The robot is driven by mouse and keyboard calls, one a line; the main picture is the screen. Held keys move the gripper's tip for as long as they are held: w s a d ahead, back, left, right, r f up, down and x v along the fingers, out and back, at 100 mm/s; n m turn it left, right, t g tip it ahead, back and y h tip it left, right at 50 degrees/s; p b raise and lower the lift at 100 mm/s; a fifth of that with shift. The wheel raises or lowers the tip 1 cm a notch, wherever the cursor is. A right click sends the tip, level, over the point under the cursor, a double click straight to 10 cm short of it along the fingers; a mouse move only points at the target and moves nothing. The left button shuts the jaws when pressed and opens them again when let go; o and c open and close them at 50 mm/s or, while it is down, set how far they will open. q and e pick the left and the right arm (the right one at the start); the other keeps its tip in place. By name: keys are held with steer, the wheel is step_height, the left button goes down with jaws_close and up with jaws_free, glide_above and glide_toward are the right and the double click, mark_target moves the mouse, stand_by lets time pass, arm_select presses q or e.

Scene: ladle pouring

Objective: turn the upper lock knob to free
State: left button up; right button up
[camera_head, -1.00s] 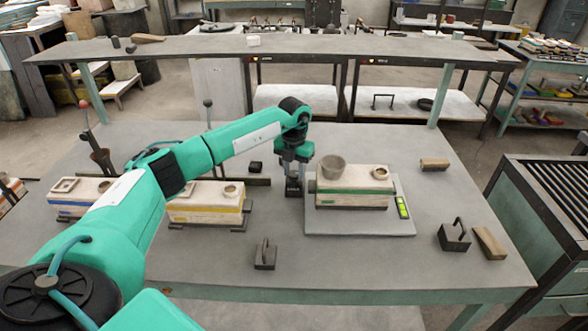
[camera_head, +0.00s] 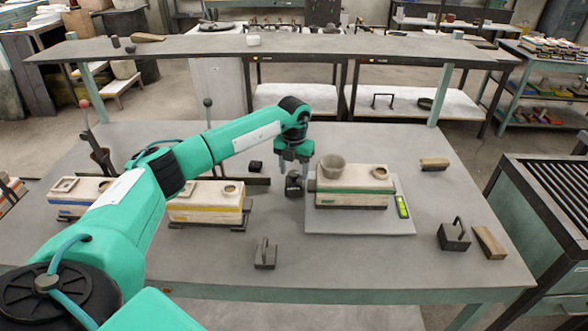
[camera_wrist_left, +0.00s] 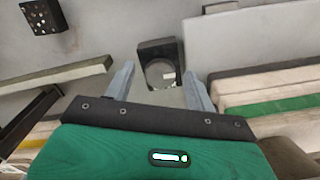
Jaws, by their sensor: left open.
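My left gripper (camera_head: 294,162) hangs fingers-down left of the green-striped mould box. It is open, its two grey fingers apart in the left wrist view (camera_wrist_left: 159,88). A dark piece (camera_head: 294,186) is just below the fingers. In the left wrist view a dark block with a round opening (camera_wrist_left: 158,48) lies between and beyond the fingertips, with nothing visibly gripped. I cannot make out an upper lock knob or its setting in either view. My right gripper is not in view.
The green-striped mould box (camera_head: 350,198) with a grey cup (camera_head: 332,166) stands on a pale plate (camera_head: 320,228), beside a yellow-green level (camera_head: 402,207). A yellow-striped box (camera_head: 205,213) stands left. Handled dark blocks (camera_head: 265,256) (camera_head: 454,236) lie in front.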

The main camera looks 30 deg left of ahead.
mark_target(294, 172)
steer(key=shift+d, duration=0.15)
arm_select(q)
steer(key=shift+r, duration=0.2)
step_height(294, 172, up, 13)
steer(key=b, duration=0.2)
steer(key=shift+r, duration=0.2)
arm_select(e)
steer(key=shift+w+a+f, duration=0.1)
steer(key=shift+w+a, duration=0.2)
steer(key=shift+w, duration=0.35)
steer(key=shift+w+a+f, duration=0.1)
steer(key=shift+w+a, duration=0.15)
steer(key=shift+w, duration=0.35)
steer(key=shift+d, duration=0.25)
